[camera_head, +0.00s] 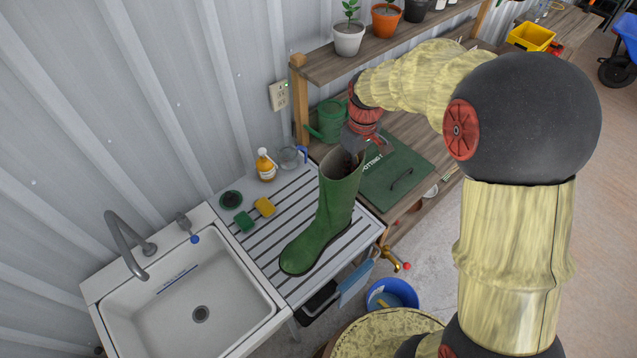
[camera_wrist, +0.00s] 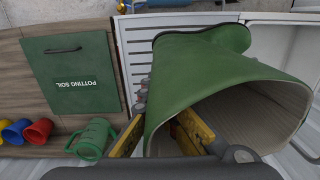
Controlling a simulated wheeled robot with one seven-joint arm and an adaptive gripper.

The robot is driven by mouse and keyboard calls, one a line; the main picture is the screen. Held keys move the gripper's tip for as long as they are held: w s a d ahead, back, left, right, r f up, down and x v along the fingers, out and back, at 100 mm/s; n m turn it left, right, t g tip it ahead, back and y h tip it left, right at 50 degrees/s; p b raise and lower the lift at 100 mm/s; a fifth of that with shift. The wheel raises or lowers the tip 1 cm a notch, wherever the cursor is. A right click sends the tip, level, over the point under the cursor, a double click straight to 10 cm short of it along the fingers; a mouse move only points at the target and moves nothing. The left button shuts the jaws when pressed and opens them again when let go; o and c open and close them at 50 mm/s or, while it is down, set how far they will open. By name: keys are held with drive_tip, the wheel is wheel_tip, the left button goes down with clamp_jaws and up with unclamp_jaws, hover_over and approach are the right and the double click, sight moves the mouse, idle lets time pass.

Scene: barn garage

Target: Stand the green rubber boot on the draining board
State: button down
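The tall green rubber boot (camera_head: 328,213) is upright over the slatted draining board (camera_head: 275,238), toe to the lower left. Its sole appears to be at the board's surface, but I cannot tell whether its full weight rests there. My gripper (camera_head: 352,140) is at the top rim of the boot. In the wrist view, my gripper (camera_wrist: 162,130) straddles the wall of the boot (camera_wrist: 205,70), one yellow finger inside the opening and one outside. The fingers appear closed on the rim; the contact itself is partly hidden.
The sink (camera_head: 190,300) is left. A potting soil bag (camera_head: 397,172) and green watering can (camera_head: 328,120) are right.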

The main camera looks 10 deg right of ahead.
drive_tip(key=w+a+f+p, duration=0.3)
drive_tip(key=w+f+p, duration=0.1)
drive_tip(key=w+f, duration=0.7)
drive_tip(key=shift+a+f, duration=0.4)
drive_tip(key=shift+f, duration=0.05)
drive_tip(key=shift+w, duration=0.1)
drive_tip(key=shift+f, duration=0.15)
drive_tip(key=c, duration=2.5)
unclamp_jaws()
drive_tip(key=shift+f, duration=0.1)
drive_tip(key=o, duration=0.5)
drive_tip(key=shift+c, duration=0.2)
